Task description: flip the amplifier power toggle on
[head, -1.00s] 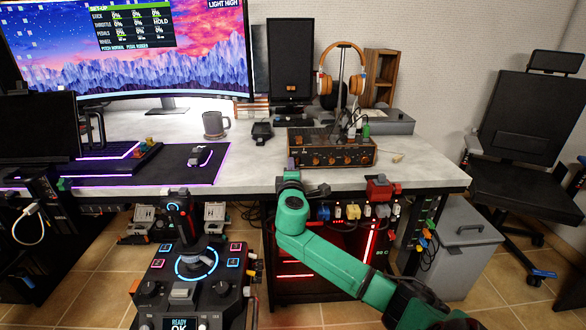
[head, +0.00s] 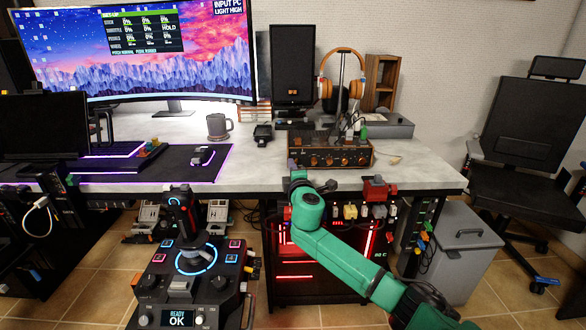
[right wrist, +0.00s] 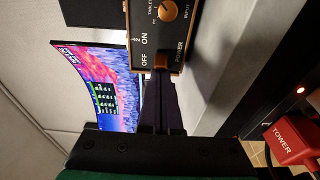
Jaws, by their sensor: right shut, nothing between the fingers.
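The amplifier (head: 340,158) is a dark box with orange knobs on the right part of the desk. In the right wrist view its front panel (right wrist: 150,20) shows turned sideways, with OFF and ON labels, the word POWER and an orange knob. The power toggle (right wrist: 161,61) is a small copper-coloured piece near the panel's end, partly hidden by my fingertips. My right gripper (head: 293,166) is shut and empty at the amplifier's left front corner. Its dark fingers (right wrist: 160,82) reach right up to the toggle; contact and lever position are unclear. My left gripper is out of view.
Orange headphones (head: 342,75) hang on a stand behind the amplifier. A grey mug (head: 217,127) stands to its left. A red block (head: 376,190) marked TOWER is at the desk's front edge. A joystick console (head: 190,265) stands in front of the desk.

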